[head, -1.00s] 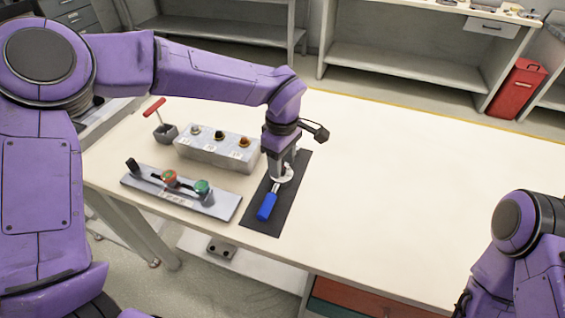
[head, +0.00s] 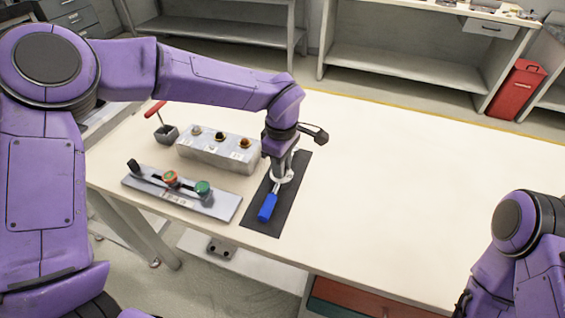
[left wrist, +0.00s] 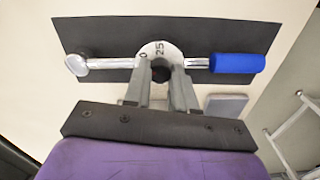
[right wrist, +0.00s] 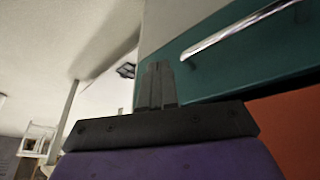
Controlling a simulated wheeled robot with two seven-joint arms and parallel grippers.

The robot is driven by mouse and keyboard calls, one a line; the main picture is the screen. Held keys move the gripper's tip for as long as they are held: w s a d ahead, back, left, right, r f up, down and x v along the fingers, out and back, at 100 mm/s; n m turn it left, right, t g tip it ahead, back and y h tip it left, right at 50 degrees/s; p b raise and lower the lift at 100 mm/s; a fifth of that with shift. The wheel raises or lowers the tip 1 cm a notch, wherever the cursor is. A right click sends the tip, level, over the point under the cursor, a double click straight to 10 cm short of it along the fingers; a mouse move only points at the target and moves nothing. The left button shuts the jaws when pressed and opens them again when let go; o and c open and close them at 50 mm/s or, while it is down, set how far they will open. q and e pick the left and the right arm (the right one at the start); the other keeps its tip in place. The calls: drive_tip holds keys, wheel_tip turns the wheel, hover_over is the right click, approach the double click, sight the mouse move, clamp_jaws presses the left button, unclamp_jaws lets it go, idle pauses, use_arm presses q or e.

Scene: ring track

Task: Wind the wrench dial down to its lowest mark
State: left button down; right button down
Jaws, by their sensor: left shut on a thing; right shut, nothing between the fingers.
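The wrench lies on a black mat (head: 262,222). Its blue handle (head: 267,207) points toward the table's front edge; the handle also shows in the left wrist view (left wrist: 238,63), with the silver head (left wrist: 77,65) at the other end. The white dial (left wrist: 160,48) sits mid-shaft and shows "25" and a "0". My left gripper (head: 284,172) comes down from above and is shut on the dial's dark knob (left wrist: 161,73); it also shows in the left wrist view (left wrist: 160,80). The fingers hide part of the dial. My right gripper (right wrist: 157,85) is shut and empty, away from the wrench.
Left of the mat are a grey box with several knobs (head: 215,155), a plate with red and green knobs (head: 180,195), and a red-handled tool in a grey holder (head: 166,133). The table's right side (head: 400,190) is clear. A red bin (head: 518,88) stands behind.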

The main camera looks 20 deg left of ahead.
use_arm(q)
drive_tip(key=n+p, duration=0.1)
drive_tip(key=n, duration=0.2)
drive_tip(key=shift+r, duration=0.1)
drive_tip(key=shift+n+p, duration=0.35)
drive_tip(key=shift+n, duration=0.35)
idle(0.6)
drive_tip(key=c, duration=0.9)
unclamp_jaws()
wheel_tip(320, 180, up, 10)
drive_tip(key=shift+r, duration=0.2)
